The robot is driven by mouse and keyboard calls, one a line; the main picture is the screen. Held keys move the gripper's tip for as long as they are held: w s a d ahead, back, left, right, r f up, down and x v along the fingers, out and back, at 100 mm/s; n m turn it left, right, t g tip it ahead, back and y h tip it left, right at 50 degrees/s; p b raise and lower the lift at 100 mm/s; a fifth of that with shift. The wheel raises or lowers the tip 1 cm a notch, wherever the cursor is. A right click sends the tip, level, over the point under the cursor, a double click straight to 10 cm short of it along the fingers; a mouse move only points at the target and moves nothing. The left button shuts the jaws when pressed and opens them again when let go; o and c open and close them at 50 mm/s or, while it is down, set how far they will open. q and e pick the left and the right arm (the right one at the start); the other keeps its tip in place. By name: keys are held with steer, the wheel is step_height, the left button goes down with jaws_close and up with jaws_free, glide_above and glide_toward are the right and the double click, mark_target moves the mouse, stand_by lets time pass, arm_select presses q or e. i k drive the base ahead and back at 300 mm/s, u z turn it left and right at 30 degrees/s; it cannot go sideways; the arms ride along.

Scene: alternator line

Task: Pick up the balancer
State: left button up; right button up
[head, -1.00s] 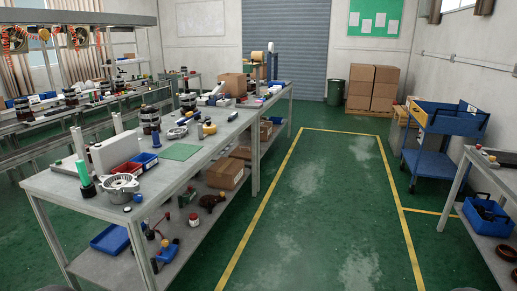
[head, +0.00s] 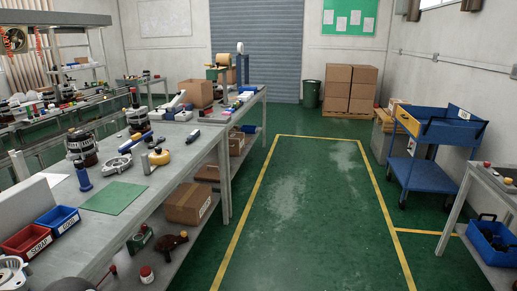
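No part is clearly recognisable as the balancer. A yellow round-bodied device (head: 160,157) with a darker top lies on the near workbench (head: 160,184) at the left, and it may be the balancer, but it is too small to be sure. It stands just right of a grey metal ring-shaped housing (head: 117,165). Neither of my grippers shows in the head view.
A blue cart (head: 434,155) stands right. The yellow-lined green floor (head: 300,220) is clear.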

mark_target(156, 160)
steer(key=u, duration=0.15)
steer(key=i, duration=1.4)
steer(key=u, duration=0.5)
steer(key=i, duration=1.25)
steer(key=u, duration=0.1)
